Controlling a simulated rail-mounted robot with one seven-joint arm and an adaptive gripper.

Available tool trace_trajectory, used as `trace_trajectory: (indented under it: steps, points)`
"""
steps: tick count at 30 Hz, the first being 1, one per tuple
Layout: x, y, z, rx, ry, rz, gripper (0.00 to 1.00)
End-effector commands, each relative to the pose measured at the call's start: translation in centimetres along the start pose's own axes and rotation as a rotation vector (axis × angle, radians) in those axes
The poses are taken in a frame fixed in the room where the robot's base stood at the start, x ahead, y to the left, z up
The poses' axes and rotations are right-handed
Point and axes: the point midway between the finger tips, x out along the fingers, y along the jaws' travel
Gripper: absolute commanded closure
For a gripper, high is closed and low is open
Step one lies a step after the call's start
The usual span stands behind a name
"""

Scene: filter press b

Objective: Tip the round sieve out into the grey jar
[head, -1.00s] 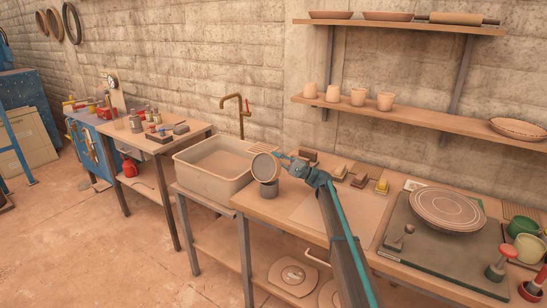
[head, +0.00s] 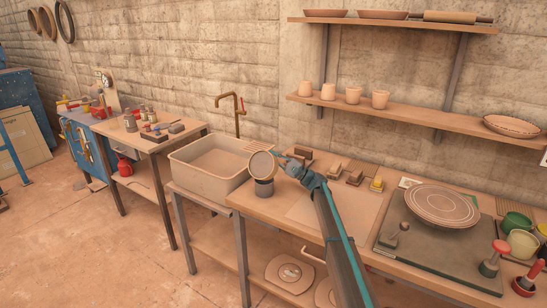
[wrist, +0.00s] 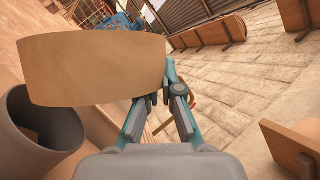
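The round sieve (head: 262,164) is tipped steeply on its side, its round face turned towards the head camera. It is just above the grey jar (head: 264,188), which stands upright on the bench near the sink. My gripper (head: 284,159) is shut on the sieve's right edge. In the wrist view the sieve's tan side wall (wrist: 95,68) fills the upper left, with my gripper's fingers (wrist: 163,103) at its right end. The jar's open mouth (wrist: 45,130) is below it at the lower left. I cannot tell what is inside the sieve or jar.
A sink (head: 210,170) with a brass tap (head: 237,112) is left of the jar. Several small blocks and brushes (head: 340,172) lie behind my arm. A round plate (head: 442,206) is on the right. A wall shelf (head: 420,117) hangs above the bench.

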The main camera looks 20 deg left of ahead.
Motion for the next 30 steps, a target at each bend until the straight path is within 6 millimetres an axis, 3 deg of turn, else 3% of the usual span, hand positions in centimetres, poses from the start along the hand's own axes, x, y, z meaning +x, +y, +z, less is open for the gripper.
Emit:
trace_trajectory:
  steps: [11, 30]
  points:
    - [0.2, -0.4, 0.2, -0.001, -0.001, -0.001, 1.0]
    - [2.4, -3.9, 2.0, 0.0, -0.001, -0.001, 1.0]
